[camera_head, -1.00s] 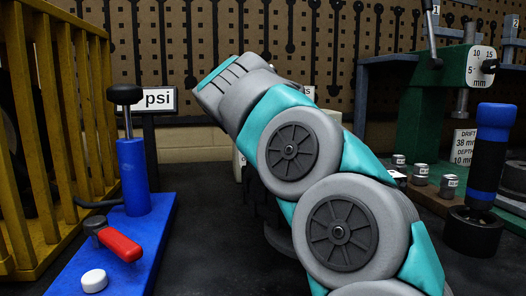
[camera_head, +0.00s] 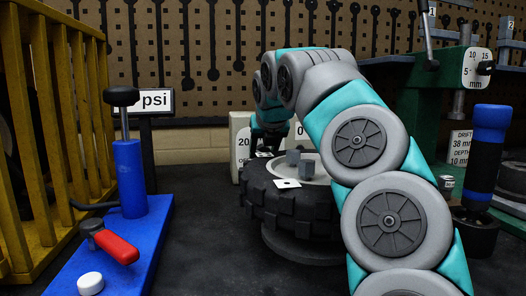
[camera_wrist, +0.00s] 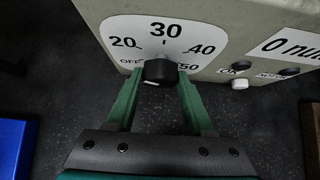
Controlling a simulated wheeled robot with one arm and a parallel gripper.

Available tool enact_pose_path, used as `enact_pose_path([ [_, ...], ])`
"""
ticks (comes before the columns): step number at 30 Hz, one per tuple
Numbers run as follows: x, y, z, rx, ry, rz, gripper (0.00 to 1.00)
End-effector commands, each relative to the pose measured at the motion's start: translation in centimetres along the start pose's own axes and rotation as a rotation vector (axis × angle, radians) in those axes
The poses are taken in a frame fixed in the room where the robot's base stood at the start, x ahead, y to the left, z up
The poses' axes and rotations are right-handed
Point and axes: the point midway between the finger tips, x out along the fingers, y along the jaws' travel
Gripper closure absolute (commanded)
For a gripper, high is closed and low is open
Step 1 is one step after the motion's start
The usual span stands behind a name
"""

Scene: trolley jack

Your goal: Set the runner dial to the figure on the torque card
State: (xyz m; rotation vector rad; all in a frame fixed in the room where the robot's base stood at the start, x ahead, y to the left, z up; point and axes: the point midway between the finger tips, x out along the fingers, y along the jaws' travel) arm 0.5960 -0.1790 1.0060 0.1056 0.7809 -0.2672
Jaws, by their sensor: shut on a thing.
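The runner dial is a black knob (camera_wrist: 160,72) on a white scale marked OFF, 20, 30, 40 and 50, on the front of a pale box (camera_wrist: 232,40). My gripper (camera_wrist: 160,80) has its two green fingers on either side of the knob, shut on it. A small white mark shows on the knob's near end; I cannot tell which figure it points to. In the head view the box (camera_head: 240,122) stands behind a tyre, and my arm hides much of it. I cannot make out a torque card.
A black tyre (camera_head: 270,203) lies before the box with a small white card (camera_head: 287,183) and grey blocks on it. A blue jack (camera_head: 131,180) with a red lever stands left, beside a yellow cage (camera_head: 50,150). A green press (camera_head: 430,110) stands right.

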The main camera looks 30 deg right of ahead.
Motion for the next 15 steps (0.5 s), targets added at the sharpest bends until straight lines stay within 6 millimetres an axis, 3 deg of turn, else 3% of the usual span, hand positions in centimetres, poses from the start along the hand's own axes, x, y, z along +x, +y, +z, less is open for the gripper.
enact_pose_path([
  [12,-0.02,0.01,0.03,0.004,-0.001,0.004,1.0],
  [13,-0.02,0.01,0.03,0.004,-0.001,0.004,0.45],
  [15,-0.01,0.0,0.03,0.004,-0.001,0.004,0.37],
])
